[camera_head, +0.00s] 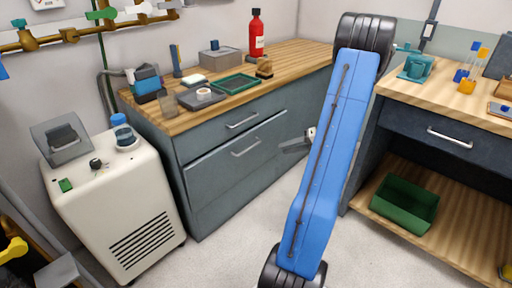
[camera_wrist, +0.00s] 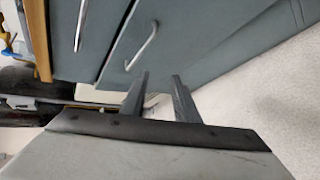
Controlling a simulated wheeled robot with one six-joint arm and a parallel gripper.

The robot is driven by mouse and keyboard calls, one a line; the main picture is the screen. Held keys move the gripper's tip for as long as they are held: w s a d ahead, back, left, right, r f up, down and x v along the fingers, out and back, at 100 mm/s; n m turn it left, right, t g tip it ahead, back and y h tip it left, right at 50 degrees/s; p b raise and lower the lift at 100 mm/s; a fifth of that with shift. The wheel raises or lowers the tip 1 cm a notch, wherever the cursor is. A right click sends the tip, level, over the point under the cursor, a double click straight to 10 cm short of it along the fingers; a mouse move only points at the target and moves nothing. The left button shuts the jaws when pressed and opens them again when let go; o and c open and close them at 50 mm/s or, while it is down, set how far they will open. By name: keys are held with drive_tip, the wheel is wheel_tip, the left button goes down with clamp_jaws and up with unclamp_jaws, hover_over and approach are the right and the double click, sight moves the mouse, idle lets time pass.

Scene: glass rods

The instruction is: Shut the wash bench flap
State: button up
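The wash bench (camera_head: 215,135) is the grey cabinet with a wooden top in the middle of the head view. Its lower front panel, the flap (camera_head: 225,180), has a silver bar handle (camera_head: 246,148). The flap looks upright and near flush; I cannot tell whether a small gap remains. In the wrist view the flap (camera_wrist: 195,35) and its handle (camera_wrist: 143,45) lie beyond my fingers. My gripper (camera_wrist: 160,88) is open and empty, with its two fingers apart. In the head view my gripper (camera_head: 296,143) is near the flap's right end, partly hidden by my blue arm.
A drawer front with its own handle (camera_head: 242,121) is above the flap. A white machine (camera_head: 115,205) stands at the left. A second bench (camera_head: 440,110) with a green crate (camera_head: 405,203) on its lower shelf stands at the right. The floor (camera_head: 225,255) before the flap is clear.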

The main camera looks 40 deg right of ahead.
drive_tip(key=w+a+f+m+t, duration=0.2)
drive_tip(key=w+a+m+t, duration=0.2)
drive_tip(key=w+a, duration=0.6)
drive_tip(key=shift+w+f+m, duration=0.2)
drive_tip(key=shift+w+m, duration=0.5)
drive_tip(key=shift+w, duration=0.3)
clamp_jaws()
